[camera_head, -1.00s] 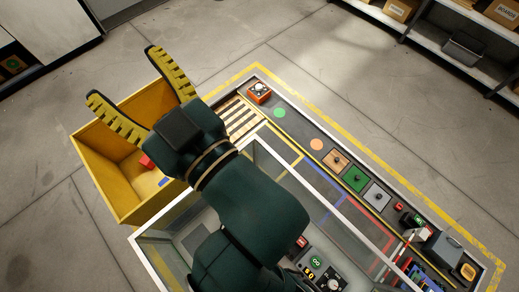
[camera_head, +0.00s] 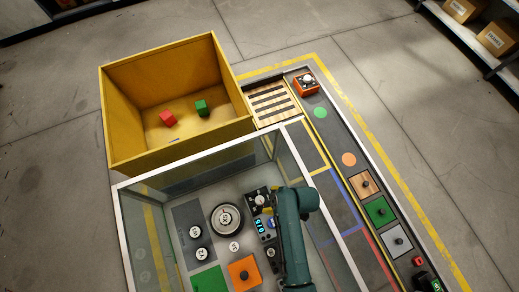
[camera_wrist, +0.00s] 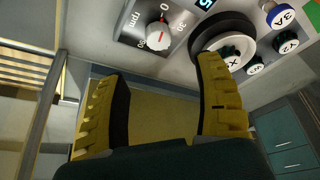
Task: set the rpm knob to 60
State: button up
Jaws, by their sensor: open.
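The rpm knob (camera_wrist: 157,36) is a round white dial with a red mark on a dark panel with printed numbers. In the wrist view the red mark seems to point toward the 0; its exact setting is too small to read. In the head view the knob (camera_head: 259,200) is inside the glass-walled case, just left of my arm. My gripper (camera_wrist: 165,100) is open and empty. Its yellow fingers are apart, and the knob shows beyond the gap between them, with no contact visible.
A display with cyan digits (camera_head: 261,228) and a large black dial (camera_head: 226,219) are close to the knob. Glass walls (camera_head: 150,240) surround this area.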

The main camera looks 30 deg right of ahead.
aim_at(260, 200)
jog(key=b+x, duration=0.6)
jog(key=x, duration=0.6)
jog(key=shift+w+f+b, duration=0.15)
jog(key=shift+f+b, duration=0.05)
jog(key=shift+b, duration=0.1)
jog(key=c, duration=1.2)
